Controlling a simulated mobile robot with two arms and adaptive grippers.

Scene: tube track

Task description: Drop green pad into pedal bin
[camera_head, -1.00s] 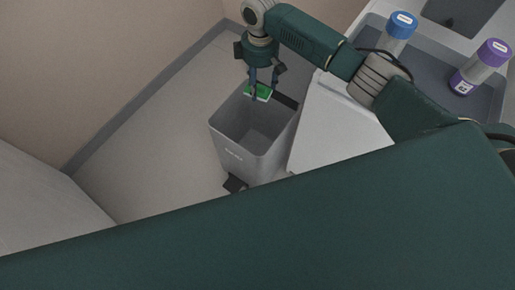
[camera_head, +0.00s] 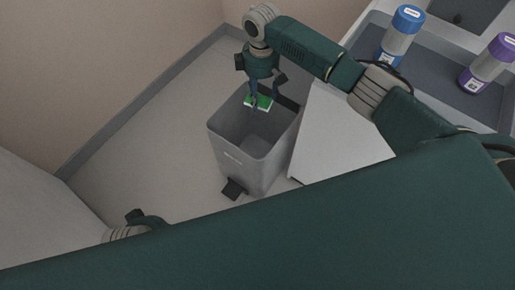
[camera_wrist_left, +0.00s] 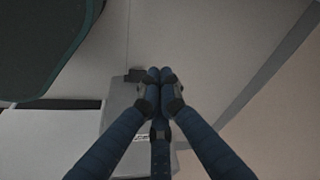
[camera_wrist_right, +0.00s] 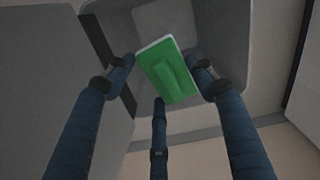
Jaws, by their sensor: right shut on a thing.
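The green pad (camera_head: 261,101) is a small green block with a pale edge, held over the pedal bin's opening at its far side. My right gripper (camera_head: 258,98) is shut on it. In the right wrist view, the fingers of my right gripper (camera_wrist_right: 166,80) flank the pad (camera_wrist_right: 172,74), with the bin's interior (camera_wrist_right: 205,30) below. The grey pedal bin (camera_head: 240,172) stands open on the floor, its black pedal (camera_head: 234,189) in front. My left gripper (camera_wrist_left: 160,75) has its fingertips together with nothing between them; the bin (camera_wrist_left: 118,112) shows behind it.
A white cabinet (camera_head: 335,135) stands right beside the bin. At the upper right, a grey tray (camera_head: 435,65) holds a blue-capped tube (camera_head: 398,42) and a purple-capped tube (camera_head: 485,70). Walls close in at the left and back. The floor (camera_head: 150,160) left of the bin is clear.

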